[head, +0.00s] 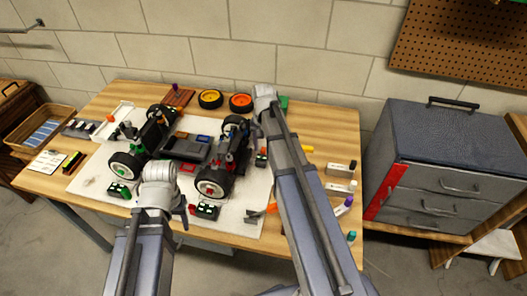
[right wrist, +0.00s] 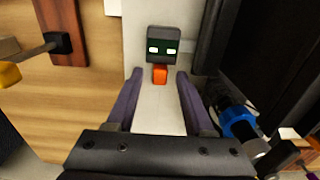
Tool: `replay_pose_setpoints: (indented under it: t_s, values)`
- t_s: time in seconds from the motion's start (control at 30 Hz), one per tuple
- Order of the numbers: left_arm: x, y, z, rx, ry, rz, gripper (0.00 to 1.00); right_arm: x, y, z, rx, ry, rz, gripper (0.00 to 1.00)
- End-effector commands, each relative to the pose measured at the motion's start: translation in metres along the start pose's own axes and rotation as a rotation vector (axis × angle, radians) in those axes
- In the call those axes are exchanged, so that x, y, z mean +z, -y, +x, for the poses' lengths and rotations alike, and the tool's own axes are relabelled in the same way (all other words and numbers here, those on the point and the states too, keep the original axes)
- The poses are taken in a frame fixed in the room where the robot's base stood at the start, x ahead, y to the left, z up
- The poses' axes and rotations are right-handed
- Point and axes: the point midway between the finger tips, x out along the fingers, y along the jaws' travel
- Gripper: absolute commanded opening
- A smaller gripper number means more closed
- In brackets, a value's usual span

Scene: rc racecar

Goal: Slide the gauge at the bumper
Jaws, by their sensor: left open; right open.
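In the right wrist view a small dark block with a green face and two white windows, which looks like the gauge (right wrist: 164,46), sits on the white mat. An orange tab (right wrist: 160,74) sticks out of it. My right gripper (right wrist: 155,80) is open, its fingers on either side of the tab, with gaps visible. In the head view my right arm hides its fingers. Several similar blocks stand around the car, one by the right arm (head: 262,157) and one at the front (head: 207,210). My left gripper (head: 184,206) is open and empty near the front block; its fingers are partly hidden.
The car chassis (head: 185,147) with its wheels stands on the white mat (head: 235,222). In the right wrist view a black car part (right wrist: 280,60) and blue-ringed shock (right wrist: 238,122) are close to the right finger.

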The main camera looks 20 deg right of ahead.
Motion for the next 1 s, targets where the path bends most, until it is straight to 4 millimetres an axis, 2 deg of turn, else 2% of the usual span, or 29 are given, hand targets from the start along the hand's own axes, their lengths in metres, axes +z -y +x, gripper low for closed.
replay_pose_setpoints:
  t_s: [0.27,0.73,1.0]
  values:
    - [-0.0001,-0.0001,0.0016,0.000,0.000,0.000,0.55,0.0000,0.0000,0.0016,0.000,0.000,0.000,0.53]
    - [-0.0001,-0.0001,0.0017,0.000,0.000,0.000,0.55,0.0001,0.0000,0.0017,0.000,0.000,0.000,0.01]
    - [-0.0001,-0.0002,0.0017,0.000,0.000,0.000,0.55,0.0001,0.0000,0.0017,0.000,0.000,0.000,0.00]
